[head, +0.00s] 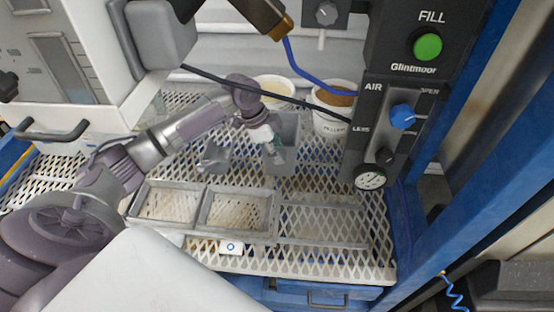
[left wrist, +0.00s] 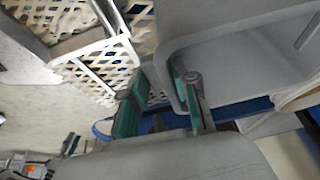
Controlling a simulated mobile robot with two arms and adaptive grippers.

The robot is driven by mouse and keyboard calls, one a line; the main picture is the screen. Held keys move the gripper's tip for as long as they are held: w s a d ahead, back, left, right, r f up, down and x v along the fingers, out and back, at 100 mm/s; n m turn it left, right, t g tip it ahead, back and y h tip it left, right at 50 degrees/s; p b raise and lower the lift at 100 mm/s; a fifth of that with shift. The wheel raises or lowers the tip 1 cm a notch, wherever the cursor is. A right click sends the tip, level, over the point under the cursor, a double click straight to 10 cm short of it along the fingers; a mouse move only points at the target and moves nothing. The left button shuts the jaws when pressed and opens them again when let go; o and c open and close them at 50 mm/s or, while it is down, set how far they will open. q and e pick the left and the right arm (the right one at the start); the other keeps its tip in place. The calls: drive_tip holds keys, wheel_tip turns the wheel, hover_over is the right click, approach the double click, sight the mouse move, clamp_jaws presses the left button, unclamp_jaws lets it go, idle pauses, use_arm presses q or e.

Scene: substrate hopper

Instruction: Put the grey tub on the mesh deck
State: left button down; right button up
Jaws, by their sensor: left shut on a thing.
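The grey tub (head: 288,128) is at the back of the mesh deck (head: 330,262) in the head view. My left gripper (head: 270,148) is shut on the tub's near left wall. In the left wrist view the tub's grey wall (left wrist: 235,62) fills the upper right, with my left gripper's green-padded fingers (left wrist: 165,100) at its edge. Part of the tub is hidden behind the gripper. I cannot tell whether its base touches the deck. My right gripper is not in view.
A grey metal tray frame with compartments (head: 203,187) lies on the deck in front. A small grey scoop-like piece (head: 214,156) is left of the tub. A white bucket with brown contents (head: 333,122) stands right of it. The control panel (head: 385,120) and blue post (head: 465,120) bound the right.

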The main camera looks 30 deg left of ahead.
use_arm(q)
wheel_tip(320, 180, down, 3)
drive_tip(key=shift+r, duration=0.2)
drive_tip(key=c, duration=0.9)
unclamp_jaws()
